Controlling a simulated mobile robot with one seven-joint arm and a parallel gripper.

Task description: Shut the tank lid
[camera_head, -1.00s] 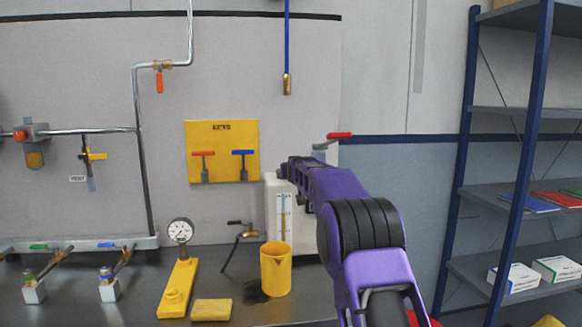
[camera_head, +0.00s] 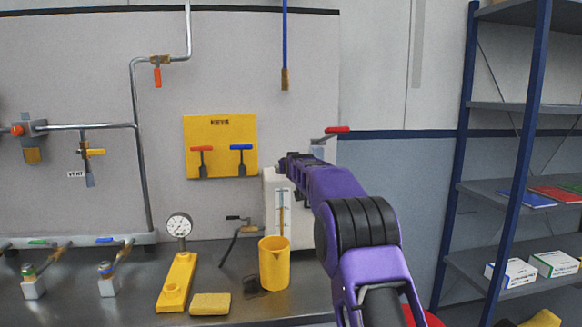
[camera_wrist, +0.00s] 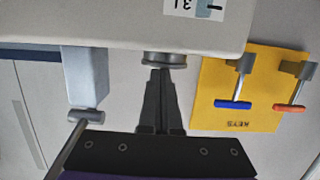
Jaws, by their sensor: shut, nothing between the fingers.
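The tank (camera_head: 269,215) is a white box with a level gauge on its front, standing on the bench behind the yellow jug. My gripper (camera_head: 284,166) is at its top, partly hidden by my purple arm. In the wrist view, which is upside down, the tank (camera_wrist: 110,22) fills the top edge. A round grey fitting (camera_wrist: 165,59) sticks out from its top. My gripper (camera_wrist: 163,72) is shut and empty, its tips close to this fitting; I cannot tell if they touch. I cannot make out whether the fitting is the lid, or how the lid stands.
A yellow key board (camera_head: 220,165) hangs on the wall. The yellow jug (camera_head: 274,270), sponge (camera_head: 210,304) and gauge stand (camera_head: 178,282) occupy the bench. A shelf (camera_head: 515,107) stands right.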

